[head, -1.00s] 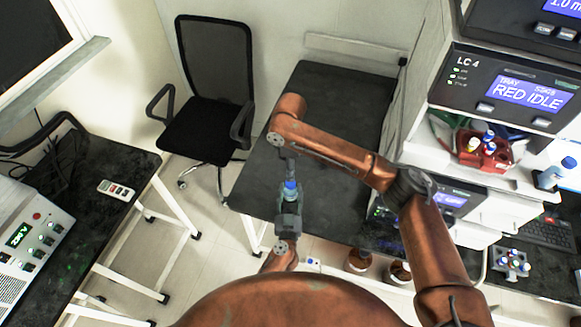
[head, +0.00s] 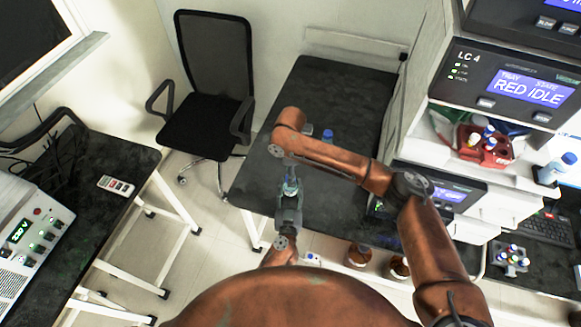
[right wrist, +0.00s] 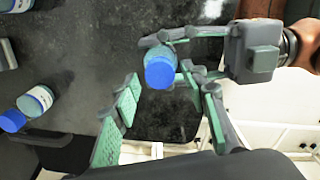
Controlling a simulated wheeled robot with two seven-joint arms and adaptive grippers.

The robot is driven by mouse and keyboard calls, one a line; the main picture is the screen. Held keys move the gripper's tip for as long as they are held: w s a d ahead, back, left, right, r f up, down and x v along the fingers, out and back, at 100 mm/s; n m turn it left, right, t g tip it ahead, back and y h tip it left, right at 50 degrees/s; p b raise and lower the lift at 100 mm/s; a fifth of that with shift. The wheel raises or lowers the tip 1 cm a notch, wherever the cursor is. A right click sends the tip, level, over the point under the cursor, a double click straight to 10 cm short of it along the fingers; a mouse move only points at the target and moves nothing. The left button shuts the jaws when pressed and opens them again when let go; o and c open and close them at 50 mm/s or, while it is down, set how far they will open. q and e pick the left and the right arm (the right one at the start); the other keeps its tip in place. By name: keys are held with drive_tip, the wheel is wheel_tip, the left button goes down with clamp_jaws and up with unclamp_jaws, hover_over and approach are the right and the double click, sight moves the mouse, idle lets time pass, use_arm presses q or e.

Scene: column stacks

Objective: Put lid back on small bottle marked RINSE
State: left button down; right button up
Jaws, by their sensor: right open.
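In the right wrist view a small bottle (right wrist: 158,54) stands between the fingers of my left gripper (right wrist: 174,55), which is shut on it. A blue lid (right wrist: 160,73) sits on its top; its label is not visible. My right gripper (right wrist: 163,95) is open, its green-padded fingers to either side of the lid and apart from it. In the head view my left gripper (head: 289,203) comes up from below and my right gripper (head: 290,172) is just above it, hiding the lid.
Another bottle with a blue cap (head: 328,135) is on the black table (head: 345,90); a labelled one (right wrist: 36,101) shows in the right wrist view. A red rack (head: 485,147) and the LC 4 unit (head: 500,85) are at right. A chair (head: 210,110) stands left.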

drive_tip(key=shift+f, duration=0.65)
drive_tip(key=shift+c, duration=0.3)
clamp_jaws()
drive_tip(key=shift+m, duration=0.3)
drive_tip(key=shift+o, duration=1.1)
unclamp_jaws()
